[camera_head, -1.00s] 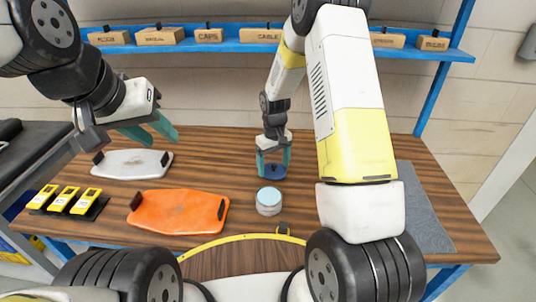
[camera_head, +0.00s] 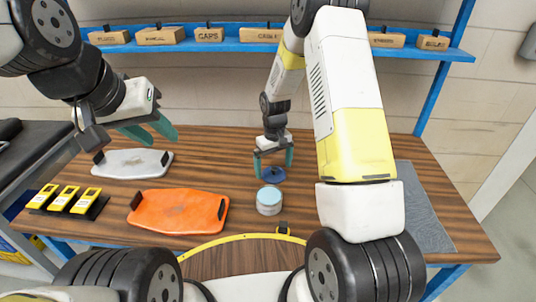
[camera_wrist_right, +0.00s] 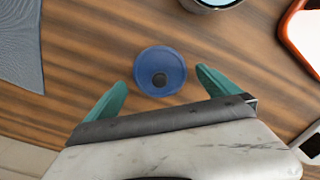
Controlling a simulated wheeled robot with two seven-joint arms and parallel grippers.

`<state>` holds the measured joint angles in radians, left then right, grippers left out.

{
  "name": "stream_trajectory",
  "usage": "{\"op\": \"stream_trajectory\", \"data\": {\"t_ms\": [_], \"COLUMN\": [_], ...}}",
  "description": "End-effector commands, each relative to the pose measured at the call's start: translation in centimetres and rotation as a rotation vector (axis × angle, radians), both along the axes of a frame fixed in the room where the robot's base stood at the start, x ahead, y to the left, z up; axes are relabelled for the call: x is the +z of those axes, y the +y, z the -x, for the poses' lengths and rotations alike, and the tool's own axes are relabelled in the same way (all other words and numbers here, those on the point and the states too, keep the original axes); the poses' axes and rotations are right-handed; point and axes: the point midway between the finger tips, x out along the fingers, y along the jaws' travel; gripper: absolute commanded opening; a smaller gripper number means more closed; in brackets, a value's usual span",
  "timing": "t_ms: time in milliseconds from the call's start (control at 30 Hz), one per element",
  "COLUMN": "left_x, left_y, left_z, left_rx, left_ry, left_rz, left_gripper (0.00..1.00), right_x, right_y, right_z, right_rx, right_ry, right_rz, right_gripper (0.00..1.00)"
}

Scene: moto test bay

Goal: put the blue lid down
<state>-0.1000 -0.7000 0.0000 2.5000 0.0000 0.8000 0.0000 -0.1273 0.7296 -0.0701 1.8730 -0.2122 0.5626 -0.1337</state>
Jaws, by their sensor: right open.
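The blue lid (camera_head: 271,175) lies flat on the wooden table, below my right gripper. In the right wrist view the round lid (camera_wrist_right: 160,71) shows a dark knob at its middle. My right gripper (camera_head: 273,165) is open, with its teal fingers (camera_wrist_right: 160,88) apart and the lid between and just beyond the fingertips, not gripped. My left gripper (camera_head: 155,133) hangs empty above the table at the left, its teal fingers apart.
A grey-white jar with a light blue top (camera_head: 269,200) stands just in front of the lid. An orange tray (camera_head: 178,212), a white tray (camera_head: 132,163) and yellow devices (camera_head: 67,199) occupy the left. A grey mat (camera_head: 420,205) lies at the right.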

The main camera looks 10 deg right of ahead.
Motion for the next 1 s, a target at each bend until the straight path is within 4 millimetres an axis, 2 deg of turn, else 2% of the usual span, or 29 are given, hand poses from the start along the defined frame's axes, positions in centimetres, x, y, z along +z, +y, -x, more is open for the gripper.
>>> {"op": "stream_trajectory", "data": {"t_ms": [200,400,700,767,867,1000], "left_x": [0.0,0.0,0.0,0.0,0.0,0.0], "left_y": [0.0,0.0,0.0,0.0,0.0,0.0], "left_z": [0.0,0.0,0.0,0.0,0.0,0.0], "left_rx": [0.000,0.000,0.000,0.000,0.000,0.000], "left_ry": [0.000,0.000,0.000,0.000,0.000,0.000], "left_rz": [0.000,0.000,0.000,0.000,0.000,0.000], "left_gripper": [0.36,0.36,0.36,0.36,0.36,0.36], "right_x": [4.8,8.6,12.2,13.7,17.3,22.8], "right_y": [0.0,0.0,-0.1,-0.3,-0.8,-1.5], "right_z": [-0.1,-0.1,0.4,0.9,2.5,6.2], "right_rx": [0.000,0.000,-0.009,-0.022,-0.056,-0.114], "right_ry": [-0.006,-0.004,-0.016,-0.035,-0.084,-0.166], "right_rz": [-0.001,-0.001,-0.006,-0.017,-0.041,-0.085], "right_gripper": [1.00,1.00,1.00,1.00,1.00,1.00]}}
